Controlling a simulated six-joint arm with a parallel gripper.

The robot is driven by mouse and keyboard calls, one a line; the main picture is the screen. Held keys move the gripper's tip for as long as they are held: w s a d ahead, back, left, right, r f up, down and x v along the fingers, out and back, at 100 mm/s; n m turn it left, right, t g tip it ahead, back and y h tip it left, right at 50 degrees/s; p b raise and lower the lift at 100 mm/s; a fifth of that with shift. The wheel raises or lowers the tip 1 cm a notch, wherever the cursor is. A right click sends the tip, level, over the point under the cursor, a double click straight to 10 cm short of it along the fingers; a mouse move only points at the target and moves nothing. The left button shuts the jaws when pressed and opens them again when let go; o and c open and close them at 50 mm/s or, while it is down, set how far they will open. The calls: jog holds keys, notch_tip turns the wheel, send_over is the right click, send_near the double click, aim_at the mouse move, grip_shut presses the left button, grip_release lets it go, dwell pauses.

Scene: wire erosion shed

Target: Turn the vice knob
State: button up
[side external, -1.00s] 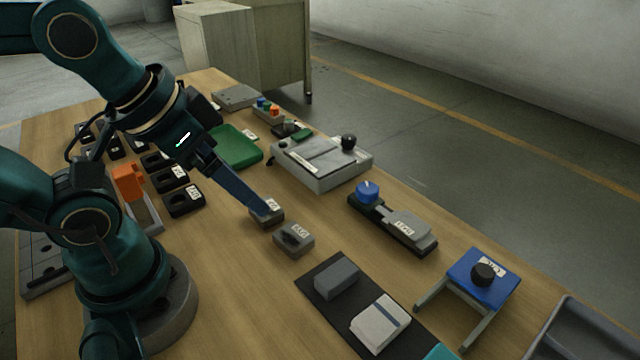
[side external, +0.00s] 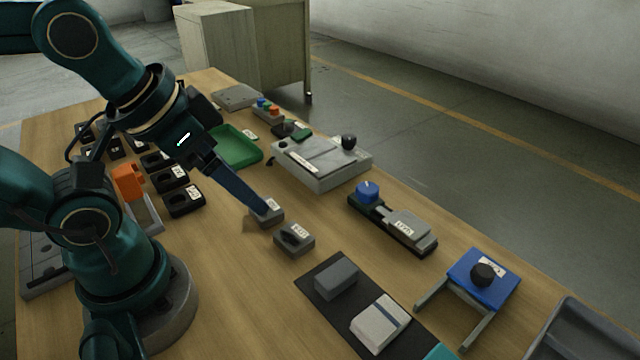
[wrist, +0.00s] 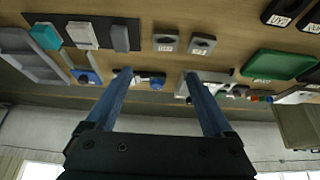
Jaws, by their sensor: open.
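A blue knob (side external: 367,192) stands on the far end of a low black base with a grey sliding block (side external: 408,228), which looks like a small vice. Its label is too blurred to read surely. The knob also shows in the wrist view (wrist: 157,85), between my fingers in the picture but beyond their tips. My gripper (side external: 262,207) points down toward the table, left of the knob and apart from it. In the wrist view my gripper (wrist: 158,74) has its two blue fingers wide apart with nothing between them. In the side view the fingers overlap.
Two small grey blocks (side external: 294,239) stand near my fingertips. A grey device with a black knob (side external: 349,142) lies behind the vice. A blue-topped stand with a black knob (side external: 483,274) is at the front right. A dark mat (side external: 305,283) holds blocks. Bare wood lies between.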

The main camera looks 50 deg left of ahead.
jog(key=w+d+r+m+h, duration=0.1)
jog(key=w+d+r+m, duration=0.1)
jog(key=w+r+m, duration=0.4)
jog(key=m+g+h, duration=0.3)
jog(key=m, duration=0.4)
send_over(367, 187)
jog(key=s+a, duration=0.1)
notch_tip(367, 187, down, 10)
jog(key=f, duration=0.2)
jog(key=a+f, duration=0.1)
jog(key=shift+s+a+f+n, duration=0.1)
jog(key=shift+s+f+n, duration=0.05)
jog(key=shift+f+n, duration=0.25)
jog(key=shift+x, duration=2.5)
jog(key=shift+s, duration=0.1)
